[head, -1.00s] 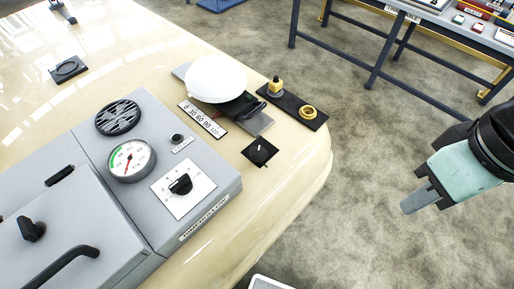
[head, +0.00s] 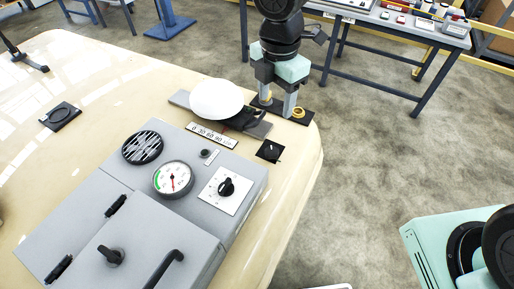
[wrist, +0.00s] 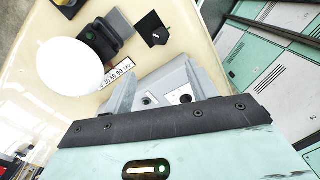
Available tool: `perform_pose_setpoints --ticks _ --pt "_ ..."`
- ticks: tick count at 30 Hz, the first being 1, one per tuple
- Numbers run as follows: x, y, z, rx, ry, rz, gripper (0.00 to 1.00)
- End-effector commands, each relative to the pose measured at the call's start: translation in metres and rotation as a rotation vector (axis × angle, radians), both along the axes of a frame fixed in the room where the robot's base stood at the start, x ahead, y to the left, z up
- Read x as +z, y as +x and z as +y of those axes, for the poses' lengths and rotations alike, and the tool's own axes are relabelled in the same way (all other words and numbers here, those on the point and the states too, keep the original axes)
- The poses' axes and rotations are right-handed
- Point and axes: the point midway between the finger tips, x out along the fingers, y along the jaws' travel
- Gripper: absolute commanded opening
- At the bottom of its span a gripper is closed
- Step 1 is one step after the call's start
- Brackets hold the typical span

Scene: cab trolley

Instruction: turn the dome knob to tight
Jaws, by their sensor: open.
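A white dome (head: 216,99) sits on a grey slide plate (head: 180,98) on the cream top; it also shows in the wrist view (wrist: 70,67). A black knob-like part (head: 243,118) is beside the dome, also in the wrist view (wrist: 104,38). I cannot tell its tight mark. My gripper (head: 276,107) is open, fingers pointing down, to the right of the dome and over the black plate with brass fittings. In the wrist view nothing is seen held between my fingers (wrist: 161,70).
The black plate's brass ring (head: 298,113) is close to a fingertip; the other fitting is mostly hidden. A scale strip (head: 212,136), a small black square with a pointer knob (head: 270,151) and a grey console (head: 150,200) with a gauge (head: 173,179) are nearer. A tool table (head: 400,25) stands behind.

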Motion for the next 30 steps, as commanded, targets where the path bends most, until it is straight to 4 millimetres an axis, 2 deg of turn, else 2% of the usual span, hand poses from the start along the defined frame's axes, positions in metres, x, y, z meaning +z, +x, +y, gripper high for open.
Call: perform_pose_setpoints --ticks 5,21,25,30 --pt "-0.027 -0.003 0.0 0.0 -0.002 0.006 0.57" --pt "-0.136 -0.003 0.0 -0.001 -0.003 0.004 0.57" --pt "-0.154 -0.002 0.0 -0.002 -0.002 0.002 0.57" --pt "-0.166 -0.002 0.0 -0.004 -0.001 0.001 0.57"
